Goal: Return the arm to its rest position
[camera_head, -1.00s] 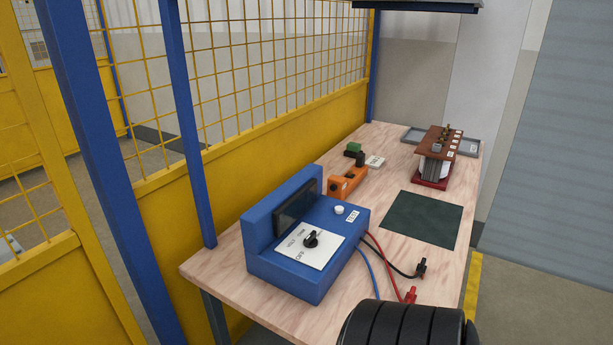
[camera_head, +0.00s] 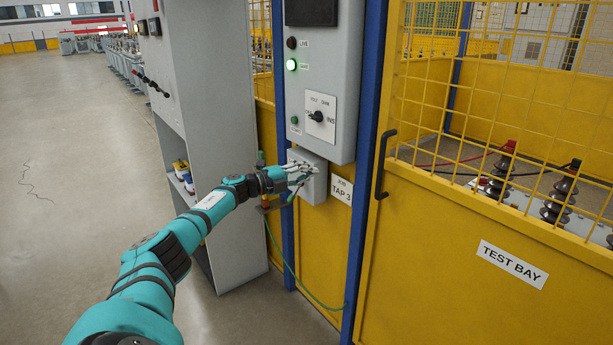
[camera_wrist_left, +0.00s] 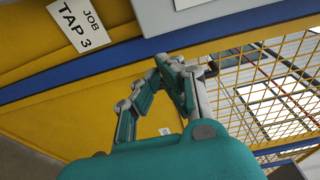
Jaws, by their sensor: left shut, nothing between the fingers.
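My left arm (camera_head: 170,250) is teal and reaches from the bottom left of the head view towards the blue-framed post. My left gripper (camera_head: 300,175) is in front of a small grey box (camera_head: 315,185) below the control panel. I cannot tell from the head view whether it touches the box. In the left wrist view, the left gripper (camera_wrist_left: 172,62) has its fingertips together with nothing between them. My right gripper is not in view.
A grey control panel (camera_head: 330,70) with a knob and lit green lamp hangs above. A grey cabinet (camera_head: 215,110) stands left of the post. A yellow mesh gate (camera_head: 470,230) with a black handle (camera_head: 383,165) is at right. Open floor (camera_head: 60,200) lies at left.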

